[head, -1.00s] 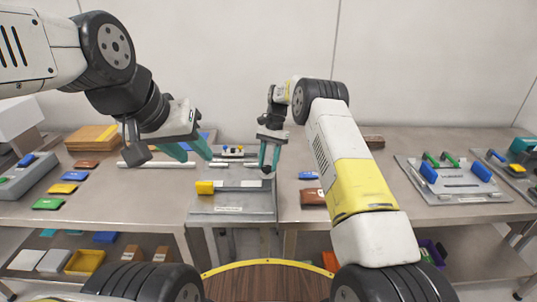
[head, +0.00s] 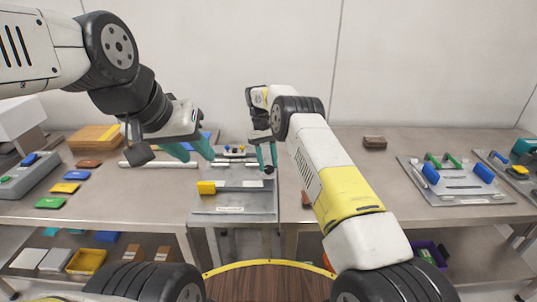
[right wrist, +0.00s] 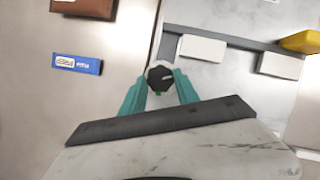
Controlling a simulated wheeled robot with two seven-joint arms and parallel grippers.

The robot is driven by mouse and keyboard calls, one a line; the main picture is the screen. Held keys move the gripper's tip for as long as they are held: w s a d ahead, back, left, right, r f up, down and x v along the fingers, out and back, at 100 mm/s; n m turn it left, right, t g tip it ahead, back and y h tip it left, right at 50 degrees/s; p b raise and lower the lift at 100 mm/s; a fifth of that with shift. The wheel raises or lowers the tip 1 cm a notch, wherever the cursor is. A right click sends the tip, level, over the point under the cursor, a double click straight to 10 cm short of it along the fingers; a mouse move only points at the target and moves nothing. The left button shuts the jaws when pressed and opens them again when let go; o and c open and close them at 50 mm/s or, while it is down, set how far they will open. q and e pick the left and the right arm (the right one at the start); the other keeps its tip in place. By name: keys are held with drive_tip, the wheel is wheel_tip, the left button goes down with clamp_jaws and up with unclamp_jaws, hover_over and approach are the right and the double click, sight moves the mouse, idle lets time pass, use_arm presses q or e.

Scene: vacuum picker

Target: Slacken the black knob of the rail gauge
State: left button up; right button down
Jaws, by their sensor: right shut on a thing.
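The rail gauge's grey base plate (head: 240,202) lies on the table's middle, with a yellow block (head: 206,188) at its left and a pale bar beside it. The black knob (head: 268,170) is at the plate's far right side. In the right wrist view the knob (right wrist: 160,78) sits between the teal fingertips and shows a pale mark pointing right. My right gripper (head: 266,163) is shut on the knob, from above. My left gripper (head: 199,156) is open and empty, left of the gauge and above the table.
A long pale rod (head: 160,164) lies behind and left of the gauge. Several coloured blocks lie at the left, such as a green one (head: 50,202). A plate with green and blue handles (head: 465,192) lies at the right. A brown block (head: 374,142) stands at the back.

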drive_tip(key=shift+n, duration=0.5)
drive_tip(key=c, duration=0.9)
unclamp_jaws()
drive_tip(key=shift+r, duration=0.1)
